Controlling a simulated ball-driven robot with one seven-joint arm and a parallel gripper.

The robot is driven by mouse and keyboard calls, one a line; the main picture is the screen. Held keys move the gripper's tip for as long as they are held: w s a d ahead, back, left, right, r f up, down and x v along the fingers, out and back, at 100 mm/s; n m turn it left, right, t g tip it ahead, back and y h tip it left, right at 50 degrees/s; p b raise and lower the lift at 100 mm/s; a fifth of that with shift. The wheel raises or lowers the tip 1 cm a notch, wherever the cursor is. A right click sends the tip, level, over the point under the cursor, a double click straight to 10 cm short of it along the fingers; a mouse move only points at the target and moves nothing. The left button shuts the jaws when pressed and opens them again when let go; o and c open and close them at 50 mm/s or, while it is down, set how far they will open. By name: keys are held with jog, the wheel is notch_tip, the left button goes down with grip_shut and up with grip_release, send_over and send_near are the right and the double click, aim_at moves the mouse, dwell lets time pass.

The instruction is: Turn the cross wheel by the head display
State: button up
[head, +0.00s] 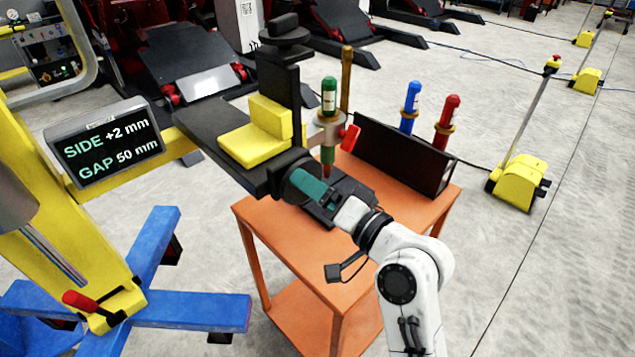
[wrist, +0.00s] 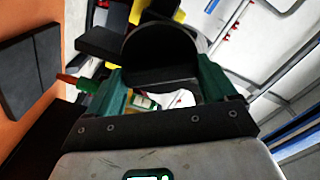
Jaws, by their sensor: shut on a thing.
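The black round wheel (head: 290,186) sits at the near end of the black slide under the yellow angle block (head: 262,132). My gripper (head: 308,184), with green fingers, is shut on this wheel. In the wrist view the wheel (wrist: 160,50) is a dark disc between the green fingers (wrist: 165,92), which lie on either side of it. The fingers partly hide the wheel in the head view. The display (head: 112,145) on the yellow arm reads "SIDE +2 mm" and "GAP 50 mm".
A green marker (head: 329,97) stands upright in a holder with a red lever (head: 350,137), close to my gripper. Blue (head: 410,105) and red (head: 448,118) markers stand in a black rack on the orange table (head: 275,228). Blue stand legs (head: 190,310) are at the lower left.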

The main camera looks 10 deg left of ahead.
jog(key=shift+m, duration=0.5)
jog(key=o, duration=0.8)
jog(key=shift+o, duration=0.2)
jog(key=shift+d, duration=0.1)
jog(key=b+v, duration=0.2)
jog(key=v, duration=0.8)
jog(key=shift+s+d, duration=0.25)
jog(key=shift+f, duration=0.1)
